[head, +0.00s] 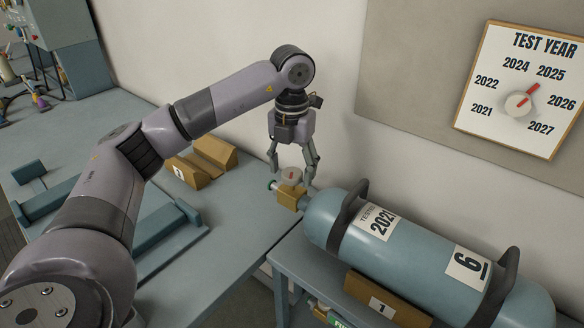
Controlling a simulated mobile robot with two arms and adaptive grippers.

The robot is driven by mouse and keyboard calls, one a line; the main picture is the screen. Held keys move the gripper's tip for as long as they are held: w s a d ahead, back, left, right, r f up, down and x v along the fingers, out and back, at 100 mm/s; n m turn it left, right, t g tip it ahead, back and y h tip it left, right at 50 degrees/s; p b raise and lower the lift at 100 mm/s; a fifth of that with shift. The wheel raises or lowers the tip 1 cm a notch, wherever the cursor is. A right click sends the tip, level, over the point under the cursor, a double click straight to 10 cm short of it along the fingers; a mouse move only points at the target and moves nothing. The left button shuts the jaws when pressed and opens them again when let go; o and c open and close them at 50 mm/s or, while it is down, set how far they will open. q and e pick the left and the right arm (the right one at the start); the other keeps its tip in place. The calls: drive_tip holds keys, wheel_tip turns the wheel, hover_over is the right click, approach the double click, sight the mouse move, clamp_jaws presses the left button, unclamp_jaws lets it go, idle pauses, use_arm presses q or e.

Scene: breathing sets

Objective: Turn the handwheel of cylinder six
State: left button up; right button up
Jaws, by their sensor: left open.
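Cylinder six (400,254) is a blue-grey tank lying on its side at the right, with labels reading 6 and 2021 and two dark handles. A brass valve block (288,197) sticks out from its left end, with a green-tipped outlet. The handwheel (291,175), a small pale disc with a reddish mark, sits on top of the valve. My left gripper (293,172) points down from above, open, with its fingers on either side of the handwheel. Whether the fingers touch it cannot be told. My right gripper is out of view.
A wooden block marked 1 (388,303) supports the cylinder; another marked 2 (187,172) stands on the blue bench (240,215). A blue cradle (165,235) lies left of the valve. A TEST YEAR dial board (518,88) hangs on the wall, its red pointer upper right.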

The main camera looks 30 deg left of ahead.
use_arm(q)
drive_tip(key=shift+f, duration=0.1)
drive_tip(key=shift+c, duration=0.4)
drive_tip(key=c, duration=1.1)
